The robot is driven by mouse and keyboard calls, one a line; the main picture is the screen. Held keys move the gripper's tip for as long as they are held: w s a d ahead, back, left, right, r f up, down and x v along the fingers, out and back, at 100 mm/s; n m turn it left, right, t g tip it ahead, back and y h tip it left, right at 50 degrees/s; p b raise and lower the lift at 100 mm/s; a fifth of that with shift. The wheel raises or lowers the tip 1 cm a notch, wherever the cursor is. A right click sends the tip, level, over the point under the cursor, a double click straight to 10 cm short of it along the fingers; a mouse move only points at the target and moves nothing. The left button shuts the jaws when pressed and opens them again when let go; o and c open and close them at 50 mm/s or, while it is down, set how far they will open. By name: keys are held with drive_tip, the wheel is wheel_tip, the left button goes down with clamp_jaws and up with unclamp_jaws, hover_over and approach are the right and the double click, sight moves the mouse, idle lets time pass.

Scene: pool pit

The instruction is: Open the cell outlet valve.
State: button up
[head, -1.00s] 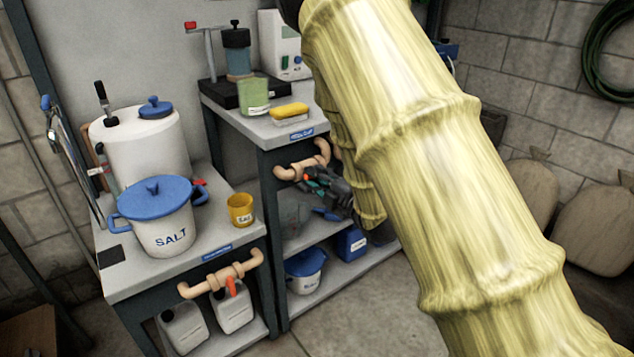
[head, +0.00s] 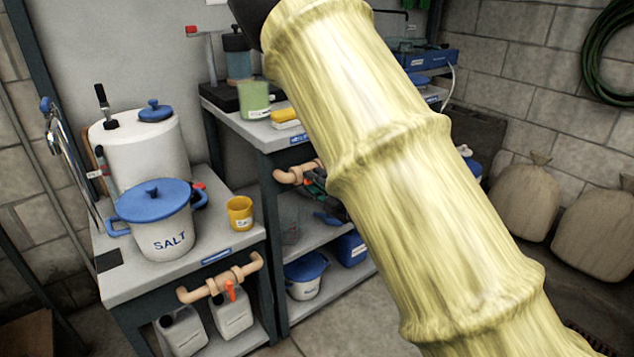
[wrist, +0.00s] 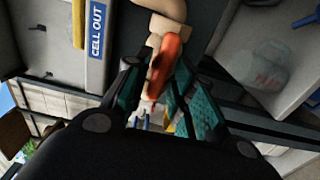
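The cell outlet valve is an orange-red lever (wrist: 166,62) on a tan pipe (wrist: 160,22), beside a blue "CELL OUT" label (wrist: 96,29) in the wrist view. My gripper (wrist: 158,80) has its two teal-padded fingers apart, one on each side of the lever. The right finger is very close to the lever; I cannot tell whether it touches. A dark gap shows on the left. In the head view, the tan pipe (head: 291,175) shows at the front of the taller bench; my yellow arm hides most of the gripper and the lever.
The lower bench holds a SALT pot (head: 160,232), a white tank (head: 140,150) and a yellow cup (head: 240,212). Another tan pipe with an orange lever (head: 230,291) is on its front. A blue-lidded pot (head: 305,283) stands on the lower shelf. Sacks (head: 525,200) lie at right.

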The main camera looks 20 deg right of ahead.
drive_tip(key=shift+o, duration=0.2)
drive_tip(key=v, duration=1.2)
idle(0.4)
drive_tip(key=s+f+m+g+h, duration=0.2)
drive_tip(key=s+f+m+g, duration=0.15)
drive_tip(key=f, duration=0.65)
drive_tip(key=s+d+f+m+g+h, duration=0.15)
drive_tip(key=s+f+m, duration=0.3)
drive_tip(key=f, duration=0.55)
drive_tip(key=s+f+m+g+h, duration=0.25)
drive_tip(key=s+f+m, duration=0.2)
drive_tip(key=f, duration=0.55)
drive_tip(key=s+a+f+m+g, duration=0.3)
drive_tip(key=s+f+m+g, duration=0.3)
drive_tip(key=s, duration=0.6)
drive_tip(key=s+a+f+m+g, duration=0.2)
drive_tip(key=s+f+m+g, duration=0.15)
drive_tip(key=s+f, duration=0.65)
wheel_tip(320, 180, up, 26)
drive_tip(key=s+p, duration=0.1)
drive_tip(key=p, duration=2.3)
drive_tip(key=shift+s+m+p, duration=0.3)
drive_tip(key=shift+s+p, duration=0.1)
drive_tip(key=shift+a+f, duration=0.1)
